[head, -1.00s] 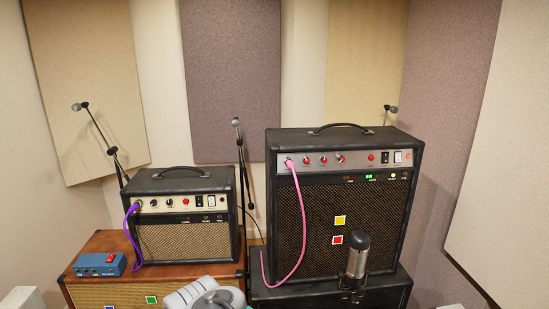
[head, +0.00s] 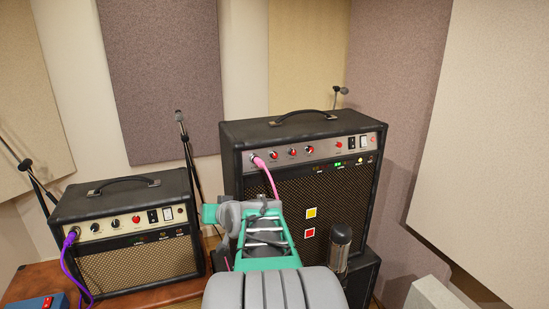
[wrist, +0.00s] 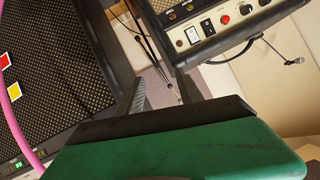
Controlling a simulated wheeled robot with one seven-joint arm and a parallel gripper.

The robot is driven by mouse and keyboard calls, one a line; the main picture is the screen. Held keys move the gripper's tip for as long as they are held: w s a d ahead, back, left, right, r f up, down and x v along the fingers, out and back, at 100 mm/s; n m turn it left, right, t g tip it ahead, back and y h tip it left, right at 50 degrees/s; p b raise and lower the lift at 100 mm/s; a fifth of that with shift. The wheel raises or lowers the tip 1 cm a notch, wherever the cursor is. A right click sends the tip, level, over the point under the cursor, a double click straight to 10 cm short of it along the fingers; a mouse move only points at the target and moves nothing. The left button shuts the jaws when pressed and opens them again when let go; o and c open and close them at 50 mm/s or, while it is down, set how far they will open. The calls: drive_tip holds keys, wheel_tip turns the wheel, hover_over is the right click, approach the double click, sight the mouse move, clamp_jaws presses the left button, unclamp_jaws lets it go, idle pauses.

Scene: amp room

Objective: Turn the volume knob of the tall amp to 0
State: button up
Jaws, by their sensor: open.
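The tall amp (head: 230,165) stands right of centre in the head view. Knob labels and pointer positions are too small to read. My gripper's teal body (head: 281,246) is in front of the tall amp's lower left side, below the panel. In the wrist view my gripper (wrist: 160,82) has its two fingers apart with nothing between them. The tall amp's grille (wrist: 65,55) shows at left there, and the knobs are out of that view.
The small amp (head: 135,257) with a purple cable (head: 67,262) stands on the left; its panel also shows in the wrist view (wrist: 215,25). Mic stands (head: 189,150) rise behind. A blue pedal (head: 42,303) is at lower left.

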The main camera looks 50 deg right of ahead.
drive_tip(key=s+d+r+m+t+h, duration=0.1)
drive_tip(key=s+d+r+m+h, duration=0.15)
drive_tip(key=d, duration=0.85)
drive_tip(key=m+t+h, duration=0.1)
drive_tip(key=m+h, duration=0.2)
drive_tip(key=h, duration=0.2)
approach(275, 156)
drive_tip(key=x, duration=0.2)
drive_tip(key=p+x, duration=0.2)
drive_tip(key=x, duration=0.3)
drive_tip(key=shift+w+d+r, duration=0.2)
drive_tip(key=shift+w+d, duration=0.05)
drive_tip(key=shift+w, duration=0.05)
drive_tip(key=shift+w+d+f+p, duration=0.1)
drive_tip(key=shift+w+d+p, duration=0.2)
drive_tip(key=shift+w, duration=0.05)
clamp_jaws()
